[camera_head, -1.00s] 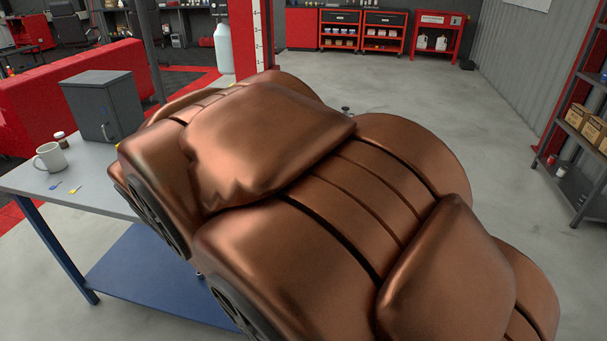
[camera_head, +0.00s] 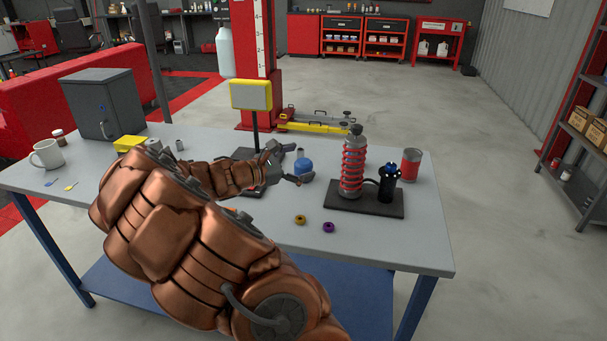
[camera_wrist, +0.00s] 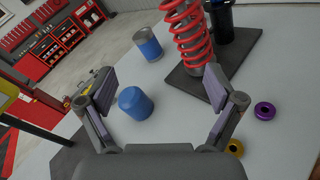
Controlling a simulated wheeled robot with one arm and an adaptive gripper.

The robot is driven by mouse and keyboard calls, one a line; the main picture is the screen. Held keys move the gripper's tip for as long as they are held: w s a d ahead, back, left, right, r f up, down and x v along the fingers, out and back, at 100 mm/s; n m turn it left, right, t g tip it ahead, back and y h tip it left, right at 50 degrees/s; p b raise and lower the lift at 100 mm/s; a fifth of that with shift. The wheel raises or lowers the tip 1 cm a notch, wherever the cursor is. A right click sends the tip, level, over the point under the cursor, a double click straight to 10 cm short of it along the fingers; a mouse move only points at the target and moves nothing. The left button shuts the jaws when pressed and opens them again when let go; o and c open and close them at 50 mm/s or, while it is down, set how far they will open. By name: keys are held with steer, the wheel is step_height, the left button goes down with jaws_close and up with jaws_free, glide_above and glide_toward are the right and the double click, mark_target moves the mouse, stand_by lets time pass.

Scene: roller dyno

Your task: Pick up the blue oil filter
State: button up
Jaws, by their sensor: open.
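The blue oil filter (camera_head: 304,168) stands on the grey table in the head view, right at the front of my gripper (camera_head: 293,164). Part of its lower side is hidden by a finger. In the wrist view the blue oil filter (camera_wrist: 136,103) shows as a plain blue cylinder between the spread fingers, closer to the left one. My gripper (camera_wrist: 158,88) is open with nothing held. I cannot tell whether the left finger touches the filter.
A red-spring shock absorber (camera_head: 353,165) stands on a black base to the right, with a red can (camera_head: 411,164) behind it. Gold (camera_head: 300,219) and purple (camera_head: 328,227) rings lie in front. A yellow-headed stand (camera_head: 251,96) rises behind my arm. The table's front right is clear.

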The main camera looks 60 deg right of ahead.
mark_target(297, 168)
steer(key=w+d+f+n+t, duration=0.1)
steer(key=w+f+n, duration=0.1)
steer(key=w+f, duration=0.1)
steer(key=w+d+f+n+t+h, duration=0.1)
steer(key=w+d+f+n, duration=0.1)
steer(key=w+f+n, duration=0.1)
steer(key=w+d+f+n+t+h+b, duration=0.1)
steer(key=w+d+f+n, duration=0.1)
steer(key=w+f, duration=0.1)
steer(key=shift+d+t, duration=0.2)
steer(key=shift+t, duration=0.2)
steer(key=shift+s+d+f, duration=0.1)
steer(key=shift+s+d, duration=0.1)
steer(key=shift+d, duration=1)
steer(key=d, duration=0.2)
steer(key=s+d+f+p, duration=0.1)
steer(key=shift+d, duration=1.1)
steer(key=shift+c, duration=0.3)
steer(key=c, duration=1.4)
